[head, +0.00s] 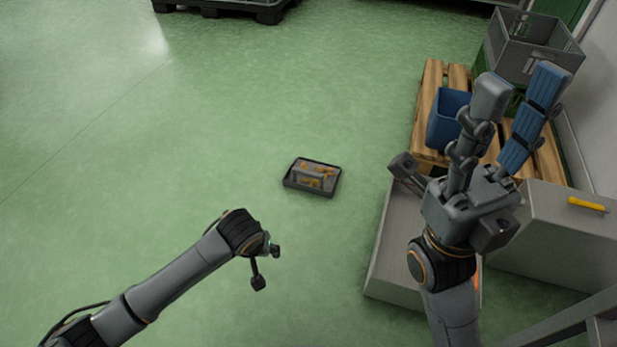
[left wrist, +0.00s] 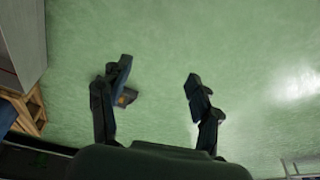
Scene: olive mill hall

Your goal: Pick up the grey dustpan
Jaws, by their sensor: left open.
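No object shows clearly as a dustpan. A small dark-rimmed, shallow tray-like object (head: 288,181) lies on the green floor in the middle of the head view. A grey piece and several yellow-brown bits show inside it; I cannot tell whether the grey piece is the dustpan. In the left wrist view my left gripper (left wrist: 152,90) is open and empty, and the dark object (left wrist: 128,98) shows partly behind one finger. My right gripper (head: 521,82) is raised, open and empty.
At right are a wooden pallet (head: 431,83) with a blue bin (head: 444,118), a grey crate (head: 520,52), and a grey box (head: 550,215) with a yellow item (head: 586,204). A dark pallet (head: 225,7) stands at the back. The floor at left is clear.

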